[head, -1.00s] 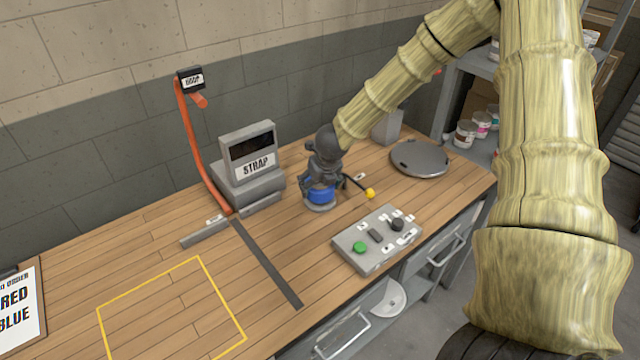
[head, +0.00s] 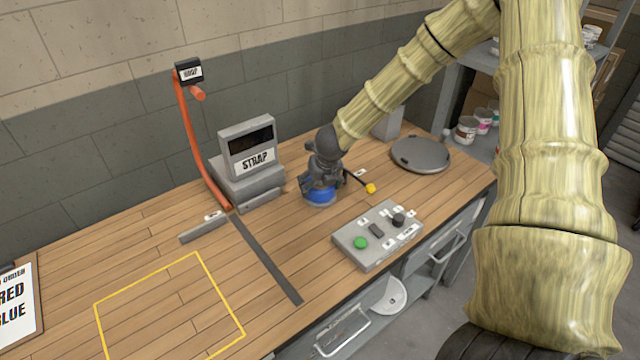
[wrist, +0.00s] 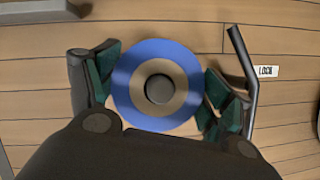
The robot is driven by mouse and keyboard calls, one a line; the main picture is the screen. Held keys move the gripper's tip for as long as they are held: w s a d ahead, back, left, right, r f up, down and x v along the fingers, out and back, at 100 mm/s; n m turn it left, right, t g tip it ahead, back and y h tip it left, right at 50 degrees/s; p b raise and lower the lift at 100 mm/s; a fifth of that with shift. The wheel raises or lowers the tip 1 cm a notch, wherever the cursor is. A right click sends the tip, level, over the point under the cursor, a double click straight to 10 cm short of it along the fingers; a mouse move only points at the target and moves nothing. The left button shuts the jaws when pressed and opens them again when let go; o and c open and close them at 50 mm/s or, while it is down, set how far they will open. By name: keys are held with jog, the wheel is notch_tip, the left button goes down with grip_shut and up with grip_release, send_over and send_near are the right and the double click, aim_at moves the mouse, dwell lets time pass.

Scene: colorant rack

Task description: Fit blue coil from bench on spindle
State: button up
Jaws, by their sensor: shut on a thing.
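The blue coil (head: 321,197) is low at the bench top, under my gripper (head: 322,184). In the wrist view the coil (wrist: 126,84) is a blue ring with a tan inner ring. The dark round top of the spindle (wrist: 159,88) shows in the middle of its hole, so the coil is around the spindle. My gripper's green-padded fingers (wrist: 158,92) close on the coil from the left and right. The spindle's base is mostly hidden by the coil in the head view.
A lever with a yellow knob (head: 370,188) stands just right of the coil, by a LOCK label (wrist: 267,72). A grey control box (head: 377,236) is in front. The STRAP machine (head: 250,160) is at left, a round grey plate (head: 420,154) at right.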

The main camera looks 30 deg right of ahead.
jog(key=shift+f, duration=0.25)
jog(key=o, duration=1.1)
jog(key=v, duration=1.1)
jog(key=shift+s+r, duration=0.2)
jog(key=shift+r, duration=0.25)
